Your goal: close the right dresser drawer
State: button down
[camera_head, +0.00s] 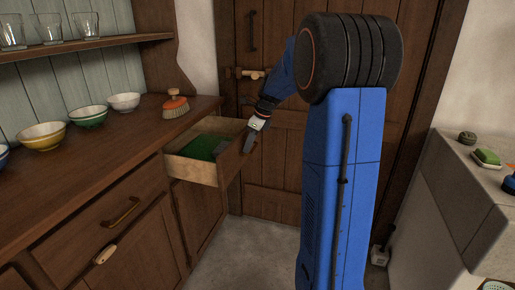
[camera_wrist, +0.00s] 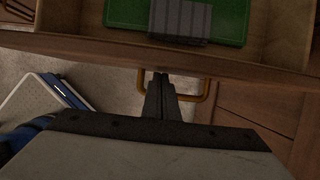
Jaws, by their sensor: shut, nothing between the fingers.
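The right dresser drawer (camera_head: 190,172) is pulled open, and its light wooden side shows in the head view. Its front board (camera_wrist: 90,48) crosses the wrist view. A brass handle (camera_wrist: 205,92) sits on the front and is partly covered by my fingers. My gripper (camera_head: 248,145) is at the drawer front in the head view. In the wrist view my gripper (camera_wrist: 160,76) is shut and empty, its tips over the handle at the front board. I cannot tell whether they touch it. Inside the drawer lie a green item (camera_head: 205,146) and a grey ribbed item (camera_wrist: 180,20).
The left drawer (camera_head: 100,215) is shut. The dresser top holds a brush (camera_head: 175,107), several bowls (camera_head: 88,116) and, on a shelf, glasses (camera_head: 49,28). A wooden door (camera_head: 275,160) stands behind. A stone counter (camera_head: 455,190) is at the right. Floor (camera_head: 255,250) shows clear before the dresser.

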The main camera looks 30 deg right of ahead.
jog(key=w+a, duration=0.4)
jog(key=w, duration=0.1)
jog(key=w+a, duration=0.4)
jog(key=w, duration=0.2)
jog(key=w+a, duration=0.5)
jog(key=shift+w, duration=0.3)
jog(key=shift+w+a+r, duration=0.1)
jog(key=shift+w+a, duration=0.25)
jog(key=shift+w, duration=0.1)
jog(key=shift+w+r, duration=0.1)
